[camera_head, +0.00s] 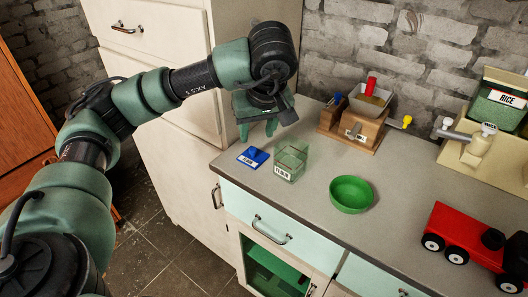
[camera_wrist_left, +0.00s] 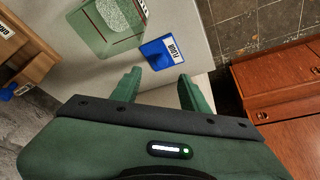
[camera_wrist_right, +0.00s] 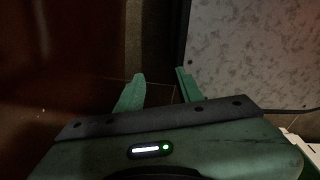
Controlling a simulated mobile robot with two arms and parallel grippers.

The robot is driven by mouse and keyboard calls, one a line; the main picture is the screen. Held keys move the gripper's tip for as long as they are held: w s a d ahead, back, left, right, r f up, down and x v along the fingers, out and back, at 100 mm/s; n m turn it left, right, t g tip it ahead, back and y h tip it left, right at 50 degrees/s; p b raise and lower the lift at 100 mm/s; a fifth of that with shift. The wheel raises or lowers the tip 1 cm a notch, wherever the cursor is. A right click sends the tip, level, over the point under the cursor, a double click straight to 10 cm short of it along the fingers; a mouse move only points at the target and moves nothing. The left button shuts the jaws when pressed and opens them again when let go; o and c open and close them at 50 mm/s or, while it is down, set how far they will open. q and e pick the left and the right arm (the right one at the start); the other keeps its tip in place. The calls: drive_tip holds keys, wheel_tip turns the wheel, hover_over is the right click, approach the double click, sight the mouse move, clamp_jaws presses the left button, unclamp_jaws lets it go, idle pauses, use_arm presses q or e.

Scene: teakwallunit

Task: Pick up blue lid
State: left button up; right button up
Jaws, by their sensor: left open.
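The blue lid (camera_head: 253,157), with a white label reading FLOUR, lies flat on the counter near its left end. It also shows in the left wrist view (camera_wrist_left: 158,54), just beyond the fingertips. My left gripper (camera_head: 258,133) is open and empty above the back of the counter, behind and above the lid, not touching it. Its two green fingers (camera_wrist_left: 158,78) are spread apart in the left wrist view. A clear green-tinted flour container (camera_head: 290,161) stands just right of the lid. My right gripper (camera_wrist_right: 160,76) is open and empty in a dark area, away from the counter.
A green bowl (camera_head: 350,194) sits right of the container. A wooden box (camera_head: 352,130) with a grey tray stands at the back. A red toy truck (camera_head: 465,235) and a rice dispenser (camera_head: 500,105) are farther right. A tall cream cabinet (camera_head: 180,110) borders the counter's left.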

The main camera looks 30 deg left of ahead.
sight(253, 150)
use_arm(q)
drive_tip(key=x, duration=0.1)
drive_tip(key=p+x, duration=0.1)
drive_tip(key=x, duration=0.2)
drive_tip(key=shift+s+a+f+p, duration=0.15)
drive_tip(key=shift+s+f+p, duration=0.05)
drive_tip(key=shift+f+p, duration=0.15)
drive_tip(key=shift+x, duration=1.25)
drive_tip(key=shift+f, duration=0.2)
clamp_jaws()
use_arm(e)
drive_tip(key=shift+s+a+r, duration=0.15)
drive_tip(key=shift+s+r, duration=0.1)
drive_tip(key=shift+r, duration=0.25)
drive_tip(key=shift+s+a+r, duration=0.15)
drive_tip(key=shift+s+r, duration=0.1)
drive_tip(key=shift+r, duration=0.2)
